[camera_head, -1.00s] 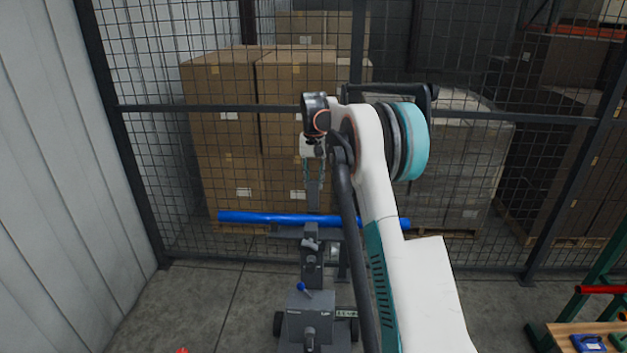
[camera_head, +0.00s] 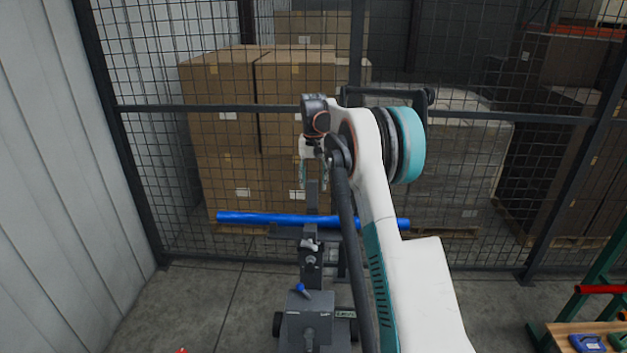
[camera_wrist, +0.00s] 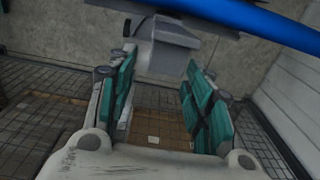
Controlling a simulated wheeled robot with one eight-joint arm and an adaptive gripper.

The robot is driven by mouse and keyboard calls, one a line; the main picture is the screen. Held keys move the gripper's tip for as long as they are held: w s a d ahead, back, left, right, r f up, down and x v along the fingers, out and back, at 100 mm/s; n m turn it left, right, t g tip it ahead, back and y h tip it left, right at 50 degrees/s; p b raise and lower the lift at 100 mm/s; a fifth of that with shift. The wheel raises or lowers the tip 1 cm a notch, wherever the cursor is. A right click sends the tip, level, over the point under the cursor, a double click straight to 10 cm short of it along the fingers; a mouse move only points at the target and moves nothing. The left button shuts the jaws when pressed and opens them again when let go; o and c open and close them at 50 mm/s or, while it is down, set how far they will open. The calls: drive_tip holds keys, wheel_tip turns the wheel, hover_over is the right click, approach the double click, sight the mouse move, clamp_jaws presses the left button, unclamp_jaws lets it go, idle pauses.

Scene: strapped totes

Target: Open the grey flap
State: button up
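I cannot pick out a grey flap for certain. A grey stand (camera_head: 310,312) with a blue bar (camera_head: 265,218) across it stands on the floor ahead, and a narrow grey upright (camera_head: 312,197) rises from it. My gripper (camera_head: 314,184) hangs at the top of this upright in the head view, its fingers to either side. In the wrist view my gripper (camera_wrist: 160,95) shows two teal fingers spread apart. I see no contact, and the gap between the fingers looks empty.
A dark mesh fence (camera_head: 470,116) stands behind the stand, with stacked cardboard boxes (camera_head: 220,130) beyond it. A pale ribbed wall (camera_head: 45,200) closes the left. A wooden bench (camera_head: 570,335) is at lower right.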

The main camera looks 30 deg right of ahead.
wheel_tip(320, 180, up, 12)
idle(0.6)
drive_tip(key=shift+a, duration=0.15)
idle(0.3)
drive_tip(key=s+a+n+t+b, duration=0.35)
drive_tip(key=s+a+b, duration=0.55)
drive_tip(key=s+a, duration=0.9)
drive_tip(key=s+a+f+n+t+b, duration=0.1)
drive_tip(key=s+a+f+b, duration=0.3)
drive_tip(key=s+f, duration=0.6)
drive_tip(key=s+a+f+n+t+b, duration=0.2)
drive_tip(key=s+a+f+b, duration=0.2)
drive_tip(key=s+f, duration=0.7)
drive_tip(key=s, duration=0.2)
drive_tip(key=shift+s+a+f+t, duration=0.3)
drive_tip(key=shift+s+t, duration=0.05)
drive_tip(key=shift+s, duration=0.05)
